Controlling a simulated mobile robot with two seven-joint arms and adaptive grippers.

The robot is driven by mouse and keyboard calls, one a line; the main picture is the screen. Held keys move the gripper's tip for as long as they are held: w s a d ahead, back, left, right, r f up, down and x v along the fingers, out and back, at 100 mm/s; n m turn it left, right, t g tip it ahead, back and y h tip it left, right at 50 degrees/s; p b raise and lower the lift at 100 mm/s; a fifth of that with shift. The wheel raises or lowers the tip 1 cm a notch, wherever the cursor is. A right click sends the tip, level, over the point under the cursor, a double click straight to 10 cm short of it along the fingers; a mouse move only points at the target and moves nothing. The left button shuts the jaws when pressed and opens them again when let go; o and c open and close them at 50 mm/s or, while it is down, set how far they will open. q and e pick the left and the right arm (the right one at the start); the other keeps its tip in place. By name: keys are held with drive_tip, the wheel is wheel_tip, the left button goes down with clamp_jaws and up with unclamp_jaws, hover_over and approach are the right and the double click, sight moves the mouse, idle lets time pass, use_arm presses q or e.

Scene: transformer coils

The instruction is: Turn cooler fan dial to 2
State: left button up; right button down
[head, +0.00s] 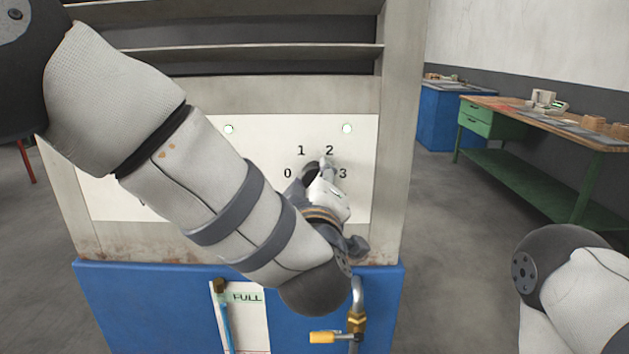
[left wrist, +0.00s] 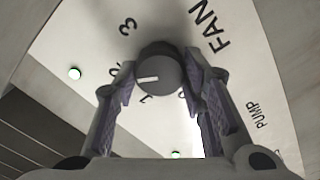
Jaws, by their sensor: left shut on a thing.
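The fan dial (left wrist: 154,72) is a round dark grey knob with a white pointer line, on a white panel (head: 250,150) marked 0, 1, 2 and 3. In the left wrist view its pointer faces picture-left, roughly between the 1 and the partly hidden 2; the exact setting is hard to tell. The word FAN shows beside the dial. My left gripper (head: 318,176) is at the dial in the head view, where gripper and arm partly cover it. In the left wrist view my left gripper's fingers (left wrist: 158,88) are shut on the knob from both sides. My right gripper is out of view.
Two green lamps (head: 347,128) sit above the numbers. Below the panel is a blue tank (head: 150,310) with a FULL gauge and a pipe with a yellow-handled valve (head: 322,337). A green workbench (head: 545,170) stands right, with open floor before it.

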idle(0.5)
use_arm(q)
drive_tip(key=o, duration=1.2)
drive_tip(key=shift+c, duration=0.2)
drive_tip(key=shift+s, duration=0.15)
drive_tip(key=s, duration=1.1)
drive_tip(key=shift+s, duration=0.4)
